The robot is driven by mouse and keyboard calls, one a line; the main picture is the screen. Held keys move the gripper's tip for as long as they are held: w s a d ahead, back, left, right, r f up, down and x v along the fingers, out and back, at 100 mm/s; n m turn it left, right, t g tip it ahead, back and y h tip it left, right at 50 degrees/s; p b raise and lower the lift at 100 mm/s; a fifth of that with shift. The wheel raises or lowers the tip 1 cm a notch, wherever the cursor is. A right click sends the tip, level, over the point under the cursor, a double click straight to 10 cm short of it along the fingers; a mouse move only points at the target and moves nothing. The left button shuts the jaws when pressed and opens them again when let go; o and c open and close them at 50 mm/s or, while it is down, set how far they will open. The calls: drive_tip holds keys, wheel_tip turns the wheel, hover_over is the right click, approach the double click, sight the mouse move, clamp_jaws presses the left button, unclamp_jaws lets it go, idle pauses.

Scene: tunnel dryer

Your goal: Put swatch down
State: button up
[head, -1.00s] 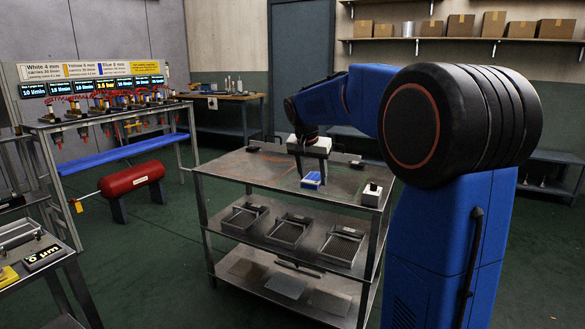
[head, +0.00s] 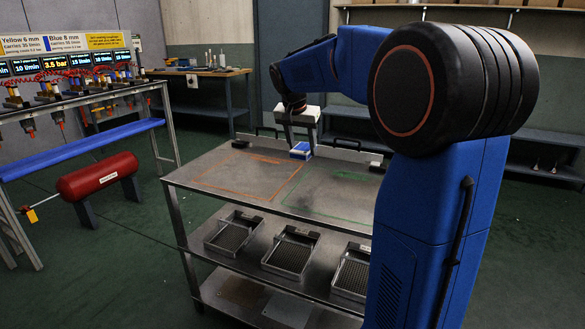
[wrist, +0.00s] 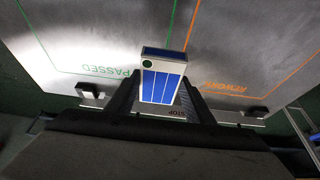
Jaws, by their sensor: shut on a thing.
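The swatch, a small blue block with white edges (head: 301,150), is in my gripper (head: 299,143) over the back part of the metal table (head: 215,172). In the wrist view the swatch (wrist: 163,82) shows blue panels with white lines and a dark round spot, between the two dark fingers of my gripper (wrist: 158,92). It lies in front of the gap between the green PASSED outline (wrist: 98,70) and the orange REWORK outline (wrist: 222,86). I cannot tell its height above the table.
Small dark-and-white blocks stand at the table's back corners (head: 240,144) (head: 376,163). A raised back edge carries a STOP mark (wrist: 178,113). Both outlined areas look empty. Several trays (head: 290,252) sit on the shelf below. A red tank (head: 98,176) stands left.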

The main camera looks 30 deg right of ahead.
hover_over(303, 180)
drive_tip(key=a, duration=0.1)
drive_tip(key=f, duration=0.5)
drive_tip(key=shift+s+f, duration=0.2)
drive_tip(key=shift+s, duration=0.15)
drive_tip(key=shift+f, duration=2.25)
drive_tip(key=shift+f, duration=0.1)
drive_tip(key=o, duration=1.1)
